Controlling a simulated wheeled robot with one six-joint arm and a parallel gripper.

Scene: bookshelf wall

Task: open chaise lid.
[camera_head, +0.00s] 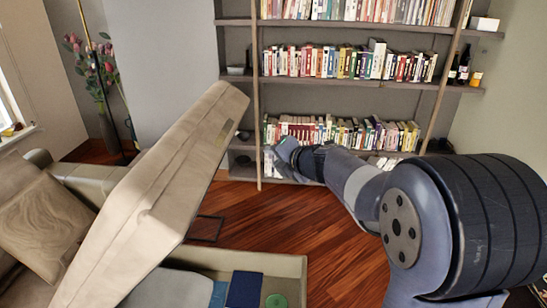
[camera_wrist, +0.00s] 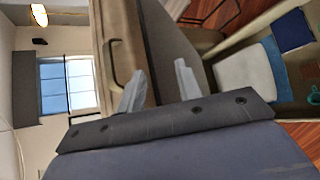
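The chaise lid (camera_head: 150,190) is a beige padded slab, raised and steeply tilted above the storage box (camera_head: 285,264). The box shows an open inside below it. In the wrist view the lid (camera_wrist: 128,30) stands close in front of my gripper (camera_wrist: 160,68). Its dark handle (camera_wrist: 112,66) lies just left of the fingers and does not look gripped. The two fingers are apart with nothing clearly held between them. In the head view my gripper (camera_head: 285,152) is right of the lid; its fingers are small and partly hidden there.
In the box are a dark blue book (camera_head: 244,289), a green round item (camera_head: 276,300) and a blue-grey cloth (camera_head: 218,294). A sofa cushion (camera_head: 45,225) is at left. A full bookshelf (camera_head: 345,65) stands behind.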

